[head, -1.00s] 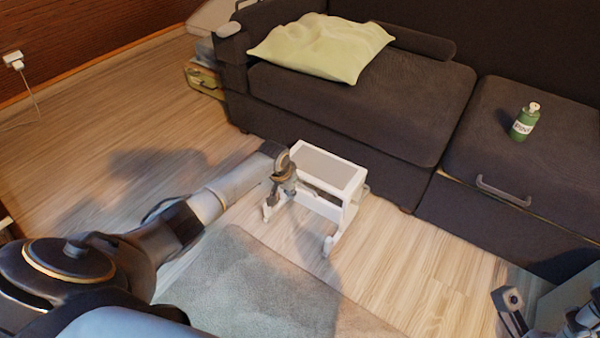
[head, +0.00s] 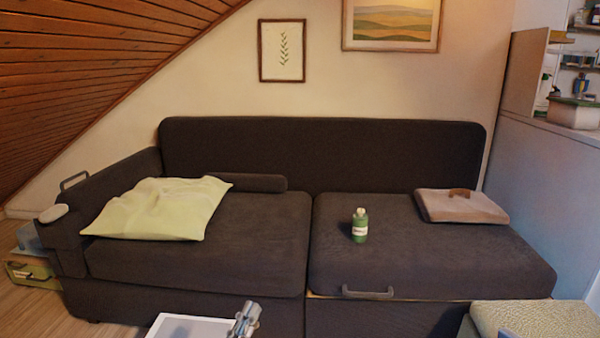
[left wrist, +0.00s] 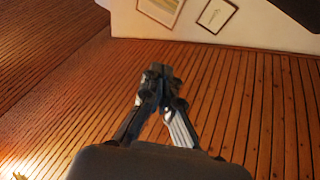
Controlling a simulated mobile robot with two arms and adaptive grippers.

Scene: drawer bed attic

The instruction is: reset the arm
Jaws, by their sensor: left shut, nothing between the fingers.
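My left gripper (head: 246,314) shows at the bottom of the head view, in front of the dark sofa and over the right end of a small white-framed table. In the left wrist view the left gripper (left wrist: 160,75) points toward the wood-panelled slope, its fingers together with nothing between them. The rest of my left arm is out of the head view. My right gripper is not in view.
The dark sofa (head: 320,155) fills the middle. It bears a pale green pillow (head: 160,208), a green bottle (head: 359,226) and a folded brown cloth (head: 465,206). The white-framed table (head: 188,328) stands low in front. A patterned yellowish surface (head: 535,318) is at the bottom right.

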